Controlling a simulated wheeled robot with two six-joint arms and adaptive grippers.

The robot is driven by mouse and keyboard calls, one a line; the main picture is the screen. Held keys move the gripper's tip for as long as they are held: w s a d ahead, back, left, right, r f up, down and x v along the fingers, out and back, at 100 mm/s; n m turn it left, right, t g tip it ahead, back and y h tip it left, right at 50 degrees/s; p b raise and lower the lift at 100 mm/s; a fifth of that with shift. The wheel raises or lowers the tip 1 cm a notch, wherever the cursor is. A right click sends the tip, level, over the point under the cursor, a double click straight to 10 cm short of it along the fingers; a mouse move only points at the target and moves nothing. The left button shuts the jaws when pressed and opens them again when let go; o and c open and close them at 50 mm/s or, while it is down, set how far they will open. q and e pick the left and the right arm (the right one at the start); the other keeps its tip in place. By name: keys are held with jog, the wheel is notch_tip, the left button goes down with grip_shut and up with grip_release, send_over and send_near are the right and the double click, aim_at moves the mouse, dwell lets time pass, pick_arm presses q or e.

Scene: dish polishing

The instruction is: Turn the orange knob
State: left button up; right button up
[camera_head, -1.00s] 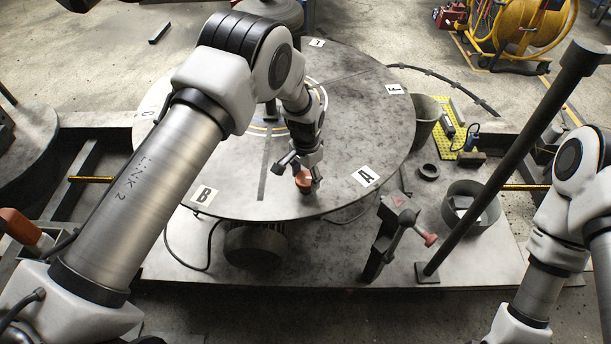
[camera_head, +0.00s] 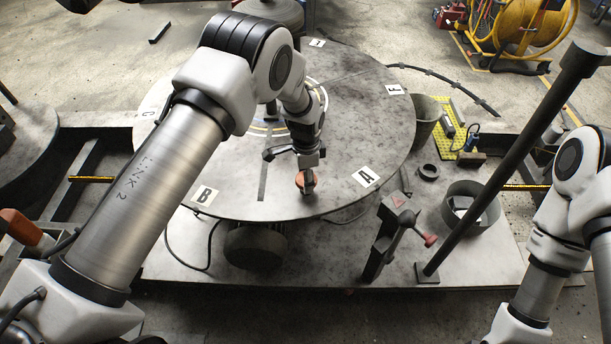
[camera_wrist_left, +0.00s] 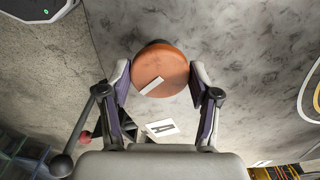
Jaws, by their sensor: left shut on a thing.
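The orange knob (camera_head: 299,181) is on the round grey table near its front edge, between the labels B and A. In the left wrist view the knob (camera_wrist_left: 160,66) is a round disc with a short white strip slanting across its lower part. My left gripper (camera_head: 308,183) is down at the knob, its fingers on either side of the disc in the left wrist view (camera_wrist_left: 159,78). It is shut on the knob. In the head view a finger hides part of the knob. My right arm shows at the right edge, but its gripper is out of the picture.
The round table (camera_head: 350,130) carries white letter labels, such as A (camera_head: 366,176) and B (camera_head: 204,195). A clamp with a red handle (camera_head: 429,240), a slanted dark post (camera_head: 500,170) and a round bin (camera_head: 470,208) stand to the right. The tabletop around the knob is clear.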

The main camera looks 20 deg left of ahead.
pick_arm(q)
jog(key=shift+s+f, duration=0.1)
jog(key=shift+f, duration=0.05)
jog(key=o, duration=1.2)
jog(key=shift+c, duration=0.2)
jog(key=shift+d, duration=0.1)
jog(key=shift+r, duration=0.55)
notch_tip(320, 180, up, 11)
jog(key=shift+w, duration=0.2)
